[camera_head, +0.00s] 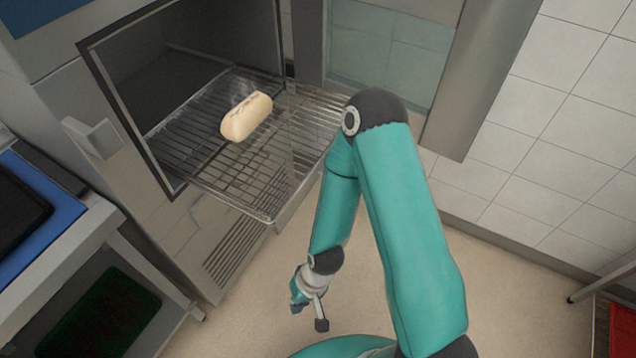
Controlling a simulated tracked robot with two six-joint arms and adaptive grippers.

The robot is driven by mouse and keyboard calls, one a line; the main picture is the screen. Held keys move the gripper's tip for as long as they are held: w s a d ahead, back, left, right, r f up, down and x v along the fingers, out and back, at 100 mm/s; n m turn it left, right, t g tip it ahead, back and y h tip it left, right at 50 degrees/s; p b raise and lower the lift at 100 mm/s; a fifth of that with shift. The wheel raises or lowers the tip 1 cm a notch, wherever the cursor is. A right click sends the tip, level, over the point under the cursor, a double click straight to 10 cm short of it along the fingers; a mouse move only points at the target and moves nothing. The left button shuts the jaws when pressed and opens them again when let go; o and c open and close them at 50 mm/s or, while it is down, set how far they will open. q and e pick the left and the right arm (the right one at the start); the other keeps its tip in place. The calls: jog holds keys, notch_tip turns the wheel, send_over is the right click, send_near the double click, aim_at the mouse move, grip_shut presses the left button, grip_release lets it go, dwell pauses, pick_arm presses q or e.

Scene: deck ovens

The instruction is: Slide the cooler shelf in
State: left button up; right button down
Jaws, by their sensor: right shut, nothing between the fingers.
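The wire cooler shelf (199,168) sticks out of the open cooler (228,40) at the upper left, its front part beyond the opening. A pale loaf-shaped item (246,117) lies on it. My right arm crosses in front of the shelf's right corner region, bent at the elbow. My right gripper (318,318) hangs low, below the shelf's front edge and apart from it. It is shut and holds nothing. My left gripper is not in view.
A bench with a blue mat (60,222) and a dark tray (18,215) stands at the left. A dark green tray (100,315) is below it. A red crate (622,330) is at the lower right. The floor (510,300) between is clear.

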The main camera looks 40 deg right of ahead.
jog(key=w+d+r+m+t+b, duration=0.3)
jog(key=d+r+m, duration=0.5)
jog(key=d+m, duration=0.6)
jog(key=w+d+r+m+t+b, duration=0.15)
jog(key=d+r+m, duration=0.25)
jog(key=r+m, duration=0.4)
jog(key=d+r+m+t+b, duration=0.1)
jog(key=d+r+m+t, duration=0.3)
jog(key=r, duration=0.5)
jog(key=m+g+b, duration=0.1)
jog(key=b, duration=0.1)
send_near(310, 186)
jog(key=x, duration=0.5)
jog(key=shift+s+f, duration=0.2)
jog(key=shift+s, duration=0.1)
jog(key=shift+w+a, duration=0.3)
jog(key=shift+w, duration=0.35)
